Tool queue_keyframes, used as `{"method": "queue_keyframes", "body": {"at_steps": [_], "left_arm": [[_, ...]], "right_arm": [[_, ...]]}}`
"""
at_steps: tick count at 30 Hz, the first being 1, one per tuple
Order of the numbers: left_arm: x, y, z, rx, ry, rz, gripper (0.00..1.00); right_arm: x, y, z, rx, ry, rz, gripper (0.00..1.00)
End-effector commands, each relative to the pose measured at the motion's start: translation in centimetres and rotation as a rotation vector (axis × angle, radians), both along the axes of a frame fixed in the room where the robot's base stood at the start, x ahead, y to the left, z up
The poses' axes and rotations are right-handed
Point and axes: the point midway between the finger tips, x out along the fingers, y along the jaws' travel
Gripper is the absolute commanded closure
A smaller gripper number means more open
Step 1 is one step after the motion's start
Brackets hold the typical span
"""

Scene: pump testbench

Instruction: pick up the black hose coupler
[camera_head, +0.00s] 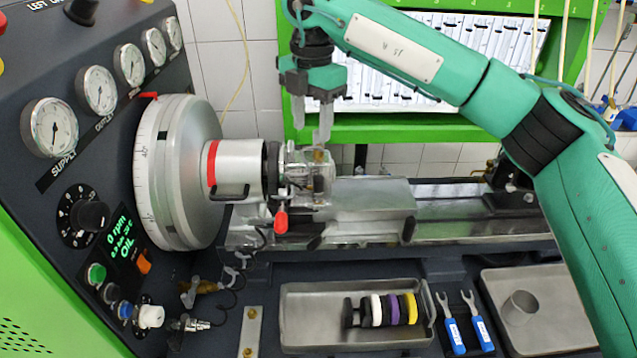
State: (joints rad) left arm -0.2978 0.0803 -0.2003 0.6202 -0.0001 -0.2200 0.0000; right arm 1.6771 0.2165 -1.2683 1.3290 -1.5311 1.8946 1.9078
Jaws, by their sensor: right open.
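A row of round discs in black, white, purple and yellow lies in a metal tray (300,325) at the bottom middle. The black piece at the left end of that row (349,312) looks like the black hose coupler, though I cannot tell for certain. My right gripper (312,122) points down, open and empty, above the clear pump housing on the bench. It is well above and behind the tray, apart from the black piece. My left gripper is not in view.
A silver drum (180,170) and gauge panel stand at the left. The pump housing (312,178) sits on the rail behind the tray. Two blue-handled forks (453,330) lie right of the tray. A second tray (560,295) holds a metal cup (519,307).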

Motion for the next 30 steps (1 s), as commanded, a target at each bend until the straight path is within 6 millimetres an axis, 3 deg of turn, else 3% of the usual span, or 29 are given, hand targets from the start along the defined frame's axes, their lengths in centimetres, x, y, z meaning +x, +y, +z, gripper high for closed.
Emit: {"method": "queue_keyframes", "body": {"at_steps": [4, 15, 23, 30], "left_arm": [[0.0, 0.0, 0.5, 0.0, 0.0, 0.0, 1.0], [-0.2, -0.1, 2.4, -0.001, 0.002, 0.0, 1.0], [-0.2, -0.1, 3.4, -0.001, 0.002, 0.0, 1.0], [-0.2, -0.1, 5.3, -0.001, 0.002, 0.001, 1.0]], "right_arm": [[0.2, -0.6, -0.8, -0.027, -0.004, -0.019, 0.53], [0.1, -0.6, -7.3, -0.022, -0.004, -0.015, 0.53], [0.1, -0.8, -9.0, -0.023, -0.003, -0.015, 0.53], [0.2, -1.3, -12.1, -0.021, -0.001, -0.015, 0.53]]}}
